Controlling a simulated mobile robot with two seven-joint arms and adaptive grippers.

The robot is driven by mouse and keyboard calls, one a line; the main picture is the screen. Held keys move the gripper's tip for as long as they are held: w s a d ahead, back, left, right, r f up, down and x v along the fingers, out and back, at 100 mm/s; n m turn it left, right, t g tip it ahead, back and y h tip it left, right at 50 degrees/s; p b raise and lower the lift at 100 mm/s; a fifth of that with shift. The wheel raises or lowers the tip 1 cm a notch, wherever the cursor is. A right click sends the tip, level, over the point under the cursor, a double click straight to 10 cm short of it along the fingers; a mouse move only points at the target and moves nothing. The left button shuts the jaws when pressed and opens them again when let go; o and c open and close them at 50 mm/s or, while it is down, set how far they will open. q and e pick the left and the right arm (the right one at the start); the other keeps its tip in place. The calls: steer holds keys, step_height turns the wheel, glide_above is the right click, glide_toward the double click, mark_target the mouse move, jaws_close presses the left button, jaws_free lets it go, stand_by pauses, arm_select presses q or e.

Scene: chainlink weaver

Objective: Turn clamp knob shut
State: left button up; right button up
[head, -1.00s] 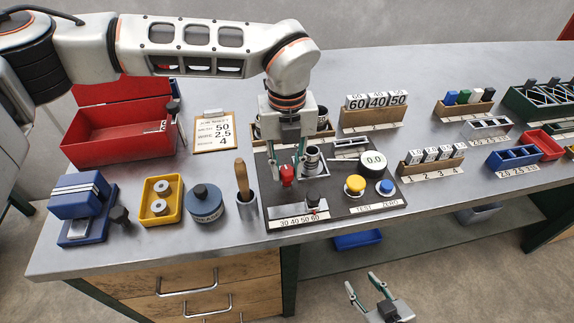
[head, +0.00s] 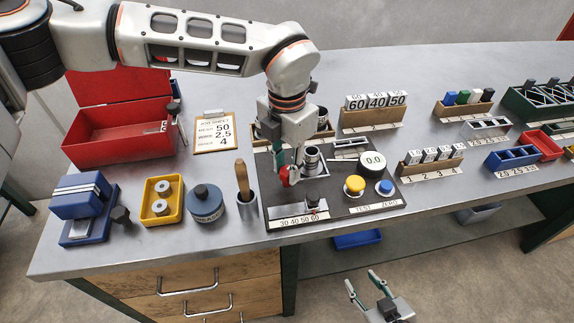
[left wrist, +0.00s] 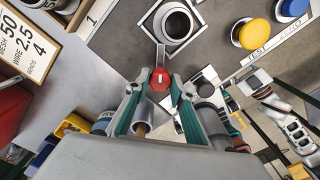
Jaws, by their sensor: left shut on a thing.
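The red clamp knob (head: 285,174) is on the dark test board (head: 340,196), at the left of a round metal cup fixture (head: 312,158). In the left wrist view the knob (left wrist: 159,80) sits between the fingertips, with a grey bar running from it toward the cup. My left gripper (head: 291,176) is shut on the red knob, pointing down, and partly hides it in the head view. The left gripper (left wrist: 160,85) also shows in the left wrist view. My right gripper (head: 366,286) is open and empty, below the bench's front edge.
On the board are a yellow button (head: 354,185), a blue button (head: 385,187) and a dial reading 0.0 (head: 373,161). A holder with a wooden-handled tool (head: 246,200) and a grease tin (head: 206,204) stand left of the board. Label boxes (head: 432,160) stand to the right.

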mark_target(287, 170)
arm_select(q)
steer(key=shift+r+m, duration=0.1)
steer(key=shift+m, duration=1)
steer(key=o, duration=1.1)
step_height(287, 170, up, 12)
